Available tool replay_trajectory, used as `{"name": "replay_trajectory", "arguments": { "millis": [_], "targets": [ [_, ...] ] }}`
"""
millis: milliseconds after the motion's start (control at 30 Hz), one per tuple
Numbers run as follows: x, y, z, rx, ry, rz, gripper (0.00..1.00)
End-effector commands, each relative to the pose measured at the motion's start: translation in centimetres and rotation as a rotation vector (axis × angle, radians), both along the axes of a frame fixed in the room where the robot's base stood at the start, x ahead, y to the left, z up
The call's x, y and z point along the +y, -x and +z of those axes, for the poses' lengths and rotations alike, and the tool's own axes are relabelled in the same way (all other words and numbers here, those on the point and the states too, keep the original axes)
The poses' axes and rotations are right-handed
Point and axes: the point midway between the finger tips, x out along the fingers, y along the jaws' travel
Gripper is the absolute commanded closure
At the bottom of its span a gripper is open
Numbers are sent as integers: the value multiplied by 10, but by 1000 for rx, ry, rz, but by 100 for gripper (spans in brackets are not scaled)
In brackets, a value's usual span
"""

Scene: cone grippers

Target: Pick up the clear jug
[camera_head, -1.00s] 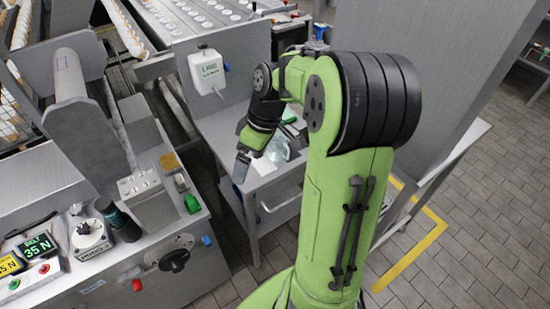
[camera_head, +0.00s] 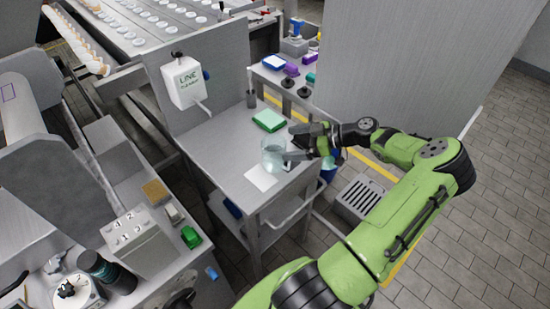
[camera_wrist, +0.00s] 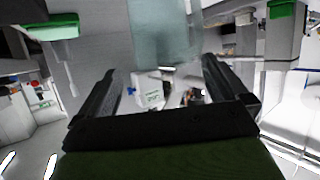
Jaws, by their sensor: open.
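The clear jug (camera_head: 272,154) stands upright on the grey metal cart top, beside a white sheet. It also shows in the wrist view as a pale, see-through shape (camera_wrist: 163,30) at the top, ahead of and between my fingers. My gripper (camera_head: 294,142) is at the right side of the jug, with its fingers pointing left toward it. In the wrist view my gripper (camera_wrist: 160,85) has its two dark fingers wide apart, with nothing held between them. Whether a finger overlaps the jug's side or touches it I cannot tell.
A green-topped box (camera_head: 269,120) sits behind the jug on the cart. A white sheet (camera_head: 261,177) lies in front. A white dispenser (camera_head: 187,82) hangs on the panel at the left. A shelf of purple and green items (camera_head: 291,70) is behind. The cart's left top is clear.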

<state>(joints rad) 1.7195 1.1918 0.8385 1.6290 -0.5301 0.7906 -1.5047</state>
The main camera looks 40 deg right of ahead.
Motion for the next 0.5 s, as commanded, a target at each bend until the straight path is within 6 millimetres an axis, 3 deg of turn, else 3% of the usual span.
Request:
{"name": "replay_trajectory", "arguments": {
  "millis": [333,500],
  "targets": [
    [32,-38,-22,0,-2,2,0],
    [36,-45,-25,3,1,-1,0]
  ]
}}
